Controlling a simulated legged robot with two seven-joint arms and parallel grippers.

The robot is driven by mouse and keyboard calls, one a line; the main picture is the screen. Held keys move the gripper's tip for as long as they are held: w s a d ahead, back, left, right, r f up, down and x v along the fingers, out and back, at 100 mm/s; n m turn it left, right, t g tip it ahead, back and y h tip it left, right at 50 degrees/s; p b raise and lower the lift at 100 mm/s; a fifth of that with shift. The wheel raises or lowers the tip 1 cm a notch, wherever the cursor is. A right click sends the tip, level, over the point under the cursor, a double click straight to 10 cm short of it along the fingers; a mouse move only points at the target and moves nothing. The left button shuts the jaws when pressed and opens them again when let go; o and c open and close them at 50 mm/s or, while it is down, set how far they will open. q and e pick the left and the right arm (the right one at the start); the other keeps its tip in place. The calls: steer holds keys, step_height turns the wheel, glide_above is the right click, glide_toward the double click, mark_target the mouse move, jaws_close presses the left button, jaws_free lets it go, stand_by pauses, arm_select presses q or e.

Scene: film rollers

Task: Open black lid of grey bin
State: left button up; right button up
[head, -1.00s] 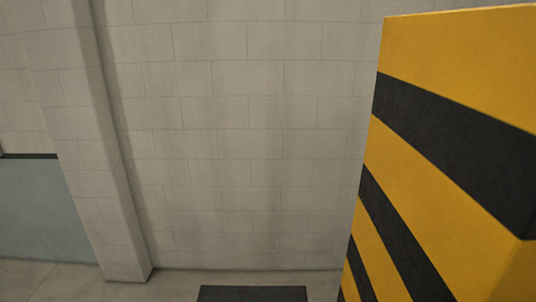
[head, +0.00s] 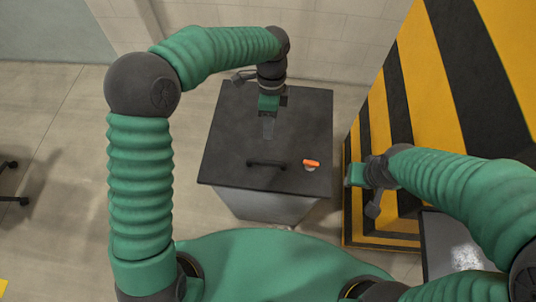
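The grey bin (head: 268,206) stands on the floor ahead of me. Its black lid (head: 228,150) lies flat on top, closed. A dark bar handle (head: 266,163) sits near the lid's front edge, with a small orange-topped piece (head: 311,163) to its right. My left gripper (head: 268,133) hangs over the middle of the lid, pointing down behind the handle and apart from it. Its finger spacing does not show. My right gripper (head: 352,175) is right of the bin, beside the striped block. Its fingers are too unclear to read.
A yellow-and-black striped block (head: 450,75) stands close on the right. A block wall (head: 340,35) rises behind the bin. A grey-topped object (head: 450,245) is at lower right. The floor (head: 70,130) left of the bin is largely open; dark legs (head: 10,183) show at the far left.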

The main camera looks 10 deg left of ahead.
mark_target(268, 160)
arm_select(q)
steer(key=s+f, duration=0.1)
steer(key=f, duration=0.4)
steer(key=s+f, duration=0.1)
steer(key=f, duration=0.4)
steer(key=s+f, duration=0.1)
steer(key=f, duration=0.3)
steer(key=shift+f, duration=0.8)
jaws_close()
steer(key=shift+r, duration=0.1)
